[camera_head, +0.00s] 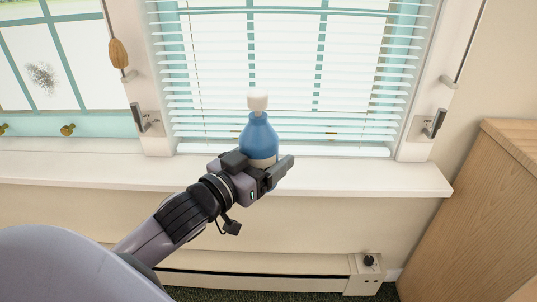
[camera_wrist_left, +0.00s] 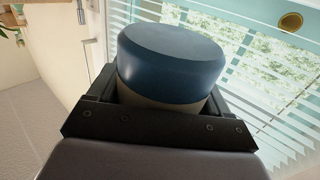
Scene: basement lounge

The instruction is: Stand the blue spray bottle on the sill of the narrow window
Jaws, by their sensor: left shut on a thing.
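The blue spray bottle (camera_head: 259,136) is upright, with a white top and a pale band near its base. My left gripper (camera_head: 272,174) is shut on its lower part, and my arm comes in from the lower left. In the left wrist view, the bottle (camera_wrist_left: 170,62) sits between the dark fingers. The bottle appears in front of the narrow window (camera_head: 290,75), over the white sill (camera_head: 370,178). The gripper hides its base, so I cannot tell whether it touches the sill. My right gripper is not in view.
White blinds (camera_head: 345,90) hang just behind the bottle. A wider window (camera_head: 45,50) is at the left, with a hanging wooden pull (camera_head: 118,53). A wooden cabinet (camera_head: 480,220) stands at the right. A baseboard heater (camera_head: 270,262) runs below. The sill right of the bottle is clear.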

